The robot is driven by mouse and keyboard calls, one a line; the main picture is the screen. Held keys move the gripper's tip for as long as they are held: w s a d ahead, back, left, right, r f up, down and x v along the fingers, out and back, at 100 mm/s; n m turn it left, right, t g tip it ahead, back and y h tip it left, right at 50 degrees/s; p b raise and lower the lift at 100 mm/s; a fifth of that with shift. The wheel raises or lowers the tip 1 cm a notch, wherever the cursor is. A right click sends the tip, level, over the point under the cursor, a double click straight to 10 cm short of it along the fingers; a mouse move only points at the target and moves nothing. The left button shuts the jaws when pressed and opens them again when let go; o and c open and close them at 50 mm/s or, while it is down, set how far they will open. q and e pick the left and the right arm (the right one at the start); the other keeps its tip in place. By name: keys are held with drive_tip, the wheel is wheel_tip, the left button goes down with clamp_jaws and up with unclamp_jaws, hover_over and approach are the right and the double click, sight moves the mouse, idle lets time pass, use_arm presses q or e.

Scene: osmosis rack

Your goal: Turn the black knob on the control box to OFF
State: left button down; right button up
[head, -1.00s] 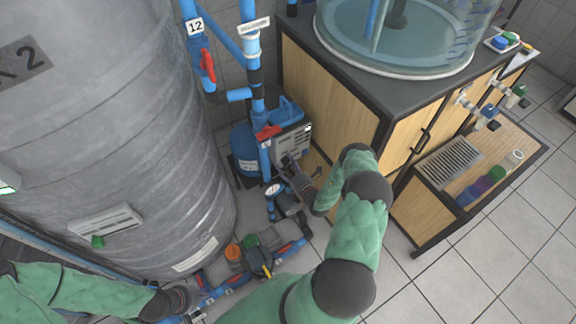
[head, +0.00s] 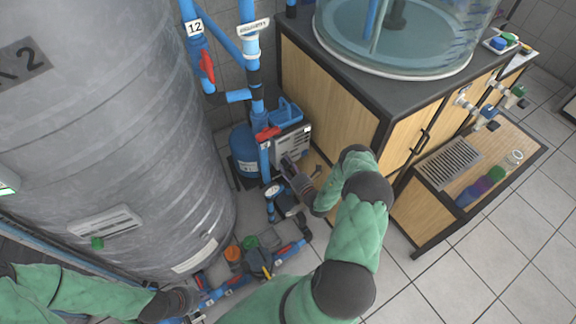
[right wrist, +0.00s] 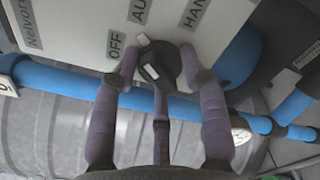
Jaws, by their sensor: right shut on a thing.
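The white-grey control box (head: 291,143) stands on the floor area beside the wooden cabinet in the head view. In the right wrist view its face (right wrist: 75,22) carries the labels OFF, AUTO and HAND. The black knob (right wrist: 172,62) has white marks, and its outer mark lies between the OFF and AUTO labels. My right gripper (right wrist: 160,85) is shut on the knob, its purple-grey fingers around it. In the head view my right gripper (head: 291,168) is at the box front and hides the knob. My left gripper (head: 190,308) is low at the left; its fingers are unclear.
A large grey tank (head: 110,150) fills the left. Blue pipes (head: 248,55) with red valve handles rise beside the box. A wooden cabinet (head: 330,95) stands close on the right. Pipes and valves (head: 255,255) lie low in front. Tiled floor (head: 480,270) is clear at right.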

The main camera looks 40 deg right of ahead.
drive_tip(key=n, duration=0.2)
drive_tip(key=f+n, duration=0.1)
drive_tip(key=n, duration=0.1)
drive_tip(key=shift+s+a, duration=0.2)
drive_tip(key=shift+a, duration=0.1)
drive_tip(key=shift+n, duration=1.7)
drive_tip(key=shift+s, duration=0.1)
drive_tip(key=o, duration=1.1)
drive_tip(key=shift+d, duration=0.1)
drive_tip(key=shift+o, duration=0.2)
drive_tip(key=shift+d+r, duration=0.2)
drive_tip(key=s+a, duration=0.1)
drive_tip(key=s, duration=1)
drive_tip(key=shift+s+a, duration=0.2)
drive_tip(key=shift+s, duration=0.15)
